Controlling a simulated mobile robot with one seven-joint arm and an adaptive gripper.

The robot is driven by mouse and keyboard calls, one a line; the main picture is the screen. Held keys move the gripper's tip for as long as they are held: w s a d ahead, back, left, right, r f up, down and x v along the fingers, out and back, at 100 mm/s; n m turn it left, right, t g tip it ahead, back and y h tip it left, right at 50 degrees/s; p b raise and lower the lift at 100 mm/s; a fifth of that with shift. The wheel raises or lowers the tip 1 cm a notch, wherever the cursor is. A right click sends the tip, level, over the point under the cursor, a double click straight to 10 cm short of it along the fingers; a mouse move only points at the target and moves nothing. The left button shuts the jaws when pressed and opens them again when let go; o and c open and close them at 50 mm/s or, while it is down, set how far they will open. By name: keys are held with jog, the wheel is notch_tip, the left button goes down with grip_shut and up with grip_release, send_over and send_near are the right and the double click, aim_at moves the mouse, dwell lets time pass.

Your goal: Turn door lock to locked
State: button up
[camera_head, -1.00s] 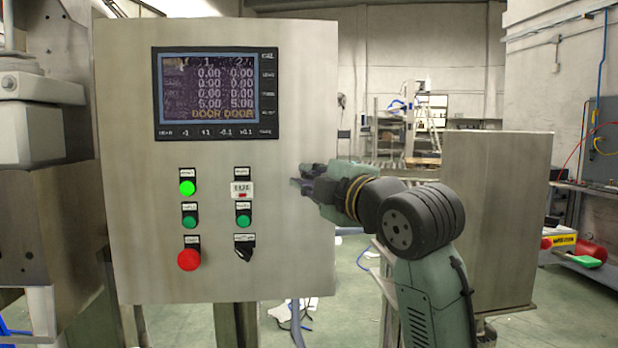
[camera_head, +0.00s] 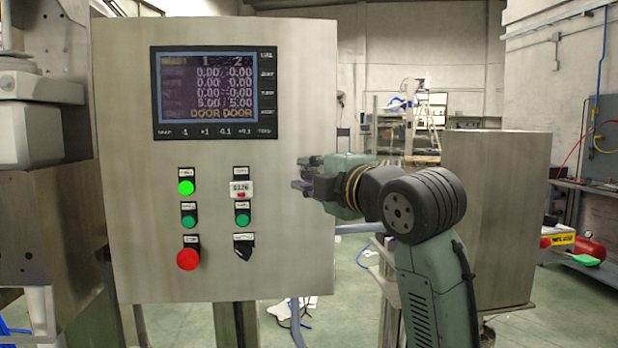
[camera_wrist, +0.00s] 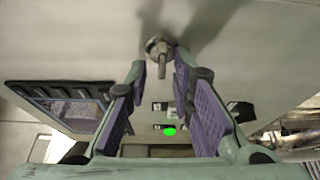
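A metal knob with a short stem (camera_wrist: 161,60) sticks out of the grey control panel (camera_head: 125,230). It looks like the door lock, but I cannot read any lock marking. My gripper (camera_head: 300,174) is in front of the panel's right edge and hides that spot in the head view. In the wrist view my gripper (camera_wrist: 162,82) is open, with its two purple-padded fingers apart. The knob lies near the fingertips, in line with the gap between them. I cannot tell whether either finger touches it. The panel's screen (camera_head: 208,92) reads DOOR DOOR in yellow.
Left of my gripper the panel carries a lit green button (camera_head: 186,187), a red button (camera_head: 188,259) and a black selector switch (camera_head: 243,244). A metal cabinet (camera_head: 490,215) stands behind my arm on the right.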

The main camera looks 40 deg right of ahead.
jog(key=shift+o, duration=0.9)
jog(key=shift+r, duration=0.1)
jog(key=shift+s, duration=0.15)
jog(key=s+a, duration=0.2)
jog(key=s, duration=0.9)
jog(key=shift+s, duration=0.35)
